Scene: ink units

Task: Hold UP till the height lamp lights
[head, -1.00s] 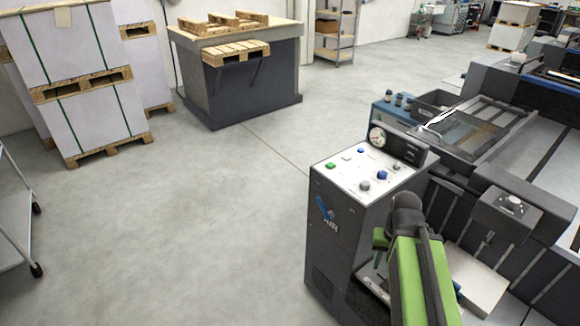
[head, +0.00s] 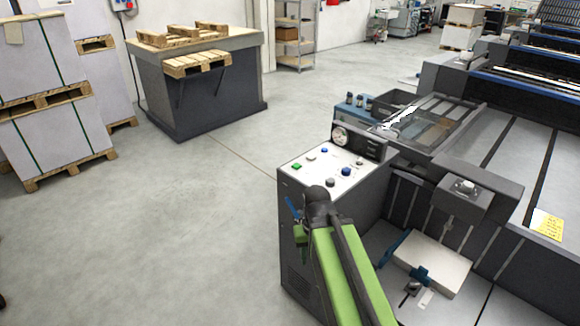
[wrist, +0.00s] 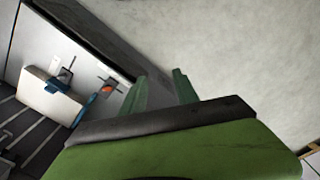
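The control console (head: 312,172) has a white sloped top with several green, white, grey and blue buttons and a round dial (head: 340,136) at its back edge. I cannot read any button label, so I cannot tell which is UP, and I cannot single out the height lamp. My green arm crosses in front of the console in the head view. My gripper (head: 300,238) hangs low beside the console's front, below the top, partly hidden by my arm. In the wrist view my gripper's two green fingers (wrist: 161,90) stand apart with nothing between them.
The press (head: 480,200) stands to the right, with a white block (head: 432,264) low beside the console. It also shows in the wrist view (wrist: 48,98). Wrapped pallet stacks (head: 55,155) and a dark table with pallets (head: 200,95) stand at the back left. The floor left of the console is clear.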

